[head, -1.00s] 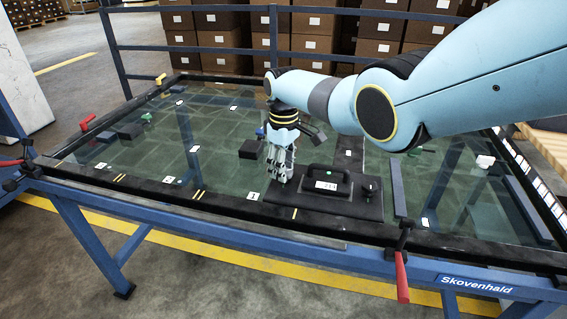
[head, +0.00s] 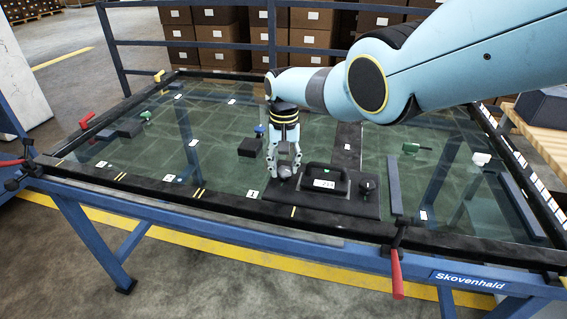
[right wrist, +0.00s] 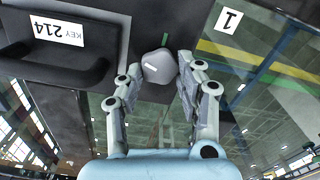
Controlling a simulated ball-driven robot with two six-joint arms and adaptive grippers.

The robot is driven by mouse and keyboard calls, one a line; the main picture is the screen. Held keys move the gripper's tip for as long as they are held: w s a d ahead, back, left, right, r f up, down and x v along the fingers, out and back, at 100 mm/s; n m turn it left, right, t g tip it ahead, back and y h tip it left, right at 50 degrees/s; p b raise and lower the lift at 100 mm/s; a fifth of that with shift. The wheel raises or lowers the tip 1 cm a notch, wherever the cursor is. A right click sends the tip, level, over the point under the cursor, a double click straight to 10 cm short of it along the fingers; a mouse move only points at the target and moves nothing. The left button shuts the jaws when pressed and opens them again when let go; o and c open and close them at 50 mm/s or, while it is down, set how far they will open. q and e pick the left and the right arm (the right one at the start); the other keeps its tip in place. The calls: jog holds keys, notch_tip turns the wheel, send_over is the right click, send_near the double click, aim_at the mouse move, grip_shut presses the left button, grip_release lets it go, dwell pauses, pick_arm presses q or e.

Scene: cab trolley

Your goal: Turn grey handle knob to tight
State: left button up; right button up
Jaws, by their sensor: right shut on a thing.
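The grey handle knob (head: 285,171) is on the black plate (head: 340,207), left of the black handle with the label reading KEY 214 (head: 325,184). In the right wrist view the knob (right wrist: 160,66) is a rounded grey piece with a short white mark on its face. My right gripper (head: 284,160) comes down from above, with its fingers on both sides of the knob. In the right wrist view its fingertips (right wrist: 160,72) are close against the knob's sides. My left gripper is not in view.
A dark round knob (head: 368,183) stands right of the handle. The plate lies on a glass panel (head: 150,160) in a blue trolley frame with red clamp levers (head: 397,275). Boxes stand behind.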

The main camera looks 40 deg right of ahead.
jog(key=m, duration=0.3)
jog(key=shift+d+m, duration=0.1)
jog(key=shift+m, duration=0.3)
jog(key=m, duration=0.3)
jog(key=shift+s+m+p, duration=0.1)
jog(key=shift+m+p, duration=0.2)
jog(key=shift+p, duration=0.1)
jog(key=m, duration=0.6)
jog(key=shift+s+m+p, duration=0.15)
jog(key=shift+m+p, duration=0.15)
jog(key=o, duration=1.1)
jog(key=shift+o, duration=0.2)
